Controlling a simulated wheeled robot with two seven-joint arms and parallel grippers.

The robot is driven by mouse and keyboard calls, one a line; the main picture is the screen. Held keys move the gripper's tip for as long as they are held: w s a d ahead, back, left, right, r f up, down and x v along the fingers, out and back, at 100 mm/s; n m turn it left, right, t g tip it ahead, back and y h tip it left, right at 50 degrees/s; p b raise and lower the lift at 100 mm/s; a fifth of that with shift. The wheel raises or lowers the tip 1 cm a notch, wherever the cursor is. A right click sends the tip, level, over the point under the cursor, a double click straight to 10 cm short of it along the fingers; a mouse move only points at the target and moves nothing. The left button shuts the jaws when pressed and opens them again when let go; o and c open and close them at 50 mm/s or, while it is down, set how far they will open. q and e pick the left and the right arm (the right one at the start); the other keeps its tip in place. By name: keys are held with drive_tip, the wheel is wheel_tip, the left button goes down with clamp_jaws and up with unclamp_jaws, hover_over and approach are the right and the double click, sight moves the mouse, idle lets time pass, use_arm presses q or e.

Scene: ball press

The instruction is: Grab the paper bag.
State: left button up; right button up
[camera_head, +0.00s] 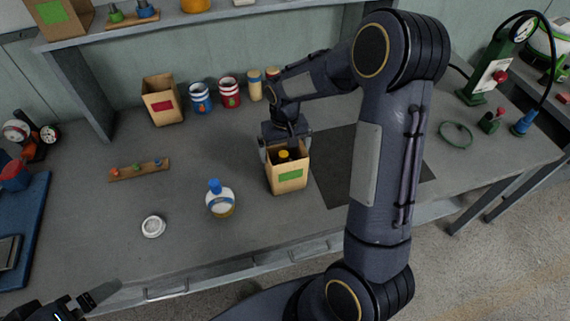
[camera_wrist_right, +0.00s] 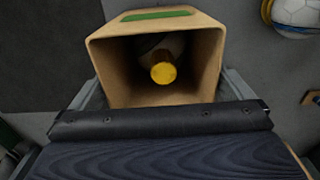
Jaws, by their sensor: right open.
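A brown paper bag (camera_head: 287,178) with a green label stands upright on the grey table, its top open. A yellow-capped item (camera_head: 284,155) is inside; in the right wrist view the yellow cap (camera_wrist_right: 163,73) shows deep in the bag (camera_wrist_right: 108,72). My right gripper (camera_head: 286,150) is above the bag, pointing down, with its open fingers at either side of the bag's upper part. Whether the fingers touch it is unclear. My left gripper (camera_head: 98,294) is only partly in view at the lower left, away from the bag.
Behind are a red-label bag (camera_head: 162,100) and striped cans (camera_head: 229,93). A wooden strip with pegs (camera_head: 139,170) lies left. A dark mat (camera_head: 335,160) is right.

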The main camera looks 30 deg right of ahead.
drive_tip(key=shift+f, duration=0.9)
drive_tip(key=shift+c, duration=0.3)
drive_tip(key=c, duration=0.7)
drive_tip(key=shift+c, duration=0.4)
drive_tip(key=shift+r, duration=0.15)
